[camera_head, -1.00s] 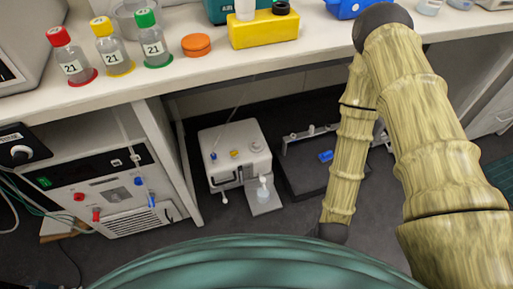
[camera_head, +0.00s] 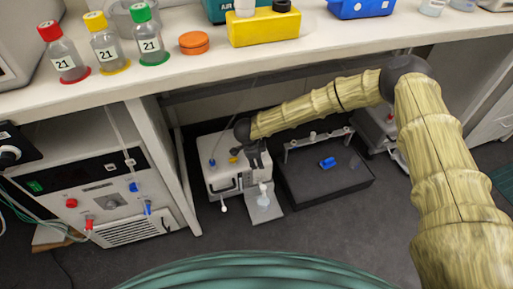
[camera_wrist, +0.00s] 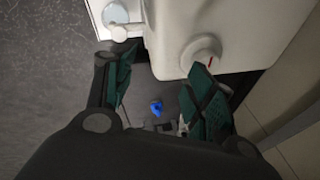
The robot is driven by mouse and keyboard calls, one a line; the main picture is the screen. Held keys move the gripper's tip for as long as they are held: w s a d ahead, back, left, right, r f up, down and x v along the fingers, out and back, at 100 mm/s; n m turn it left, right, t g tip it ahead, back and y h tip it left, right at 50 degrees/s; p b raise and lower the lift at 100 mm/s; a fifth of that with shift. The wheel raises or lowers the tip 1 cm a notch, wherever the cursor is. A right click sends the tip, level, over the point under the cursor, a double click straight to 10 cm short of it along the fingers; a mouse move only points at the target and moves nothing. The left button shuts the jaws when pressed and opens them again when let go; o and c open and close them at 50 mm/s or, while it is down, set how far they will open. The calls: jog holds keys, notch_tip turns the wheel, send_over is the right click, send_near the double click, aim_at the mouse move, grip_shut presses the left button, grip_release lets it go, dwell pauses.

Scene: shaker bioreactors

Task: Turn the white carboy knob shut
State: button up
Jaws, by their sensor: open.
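The white carboy (camera_head: 222,178) stands on the floor under the bench, partly hidden by my arm in the head view. In the wrist view its white body (camera_wrist: 235,22) fills the top, with a round white knob (camera_wrist: 200,50) and a thin red mark on it. My gripper (camera_wrist: 161,62) is open and empty, fingers towards the carboy. Its right finger lies close to the round knob; I cannot tell whether they touch. A white tap-like part (camera_wrist: 126,32) is just beyond the left fingertip. In the head view my gripper (camera_head: 257,158) is small and dark against the carboy.
A dark platform (camera_head: 325,190) with a blue part (camera_head: 327,163) is right of the carboy. A cabinet (camera_head: 135,215) with red and blue fittings stands left. The bench edge (camera_head: 240,63) overhangs my arm; bottles stand on it.

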jog(key=w+r+m+g+y, duration=0.25)
jog(key=w+r+m, duration=0.25)
jog(key=w+r, duration=0.25)
jog(key=shift+h, duration=0.35)
jog(key=f, duration=0.3)
jog(key=f+b, duration=0.1)
jog(key=f, duration=0.3)
jog(key=f+b, duration=0.1)
jog(key=f, duration=0.2)
jog(key=shift+w+a+f, duration=0.15)
jog(key=shift+w+f, duration=0.1)
jog(key=shift+f, duration=0.15)
jog(key=shift+c, duration=0.3)
jog(key=c, duration=1)
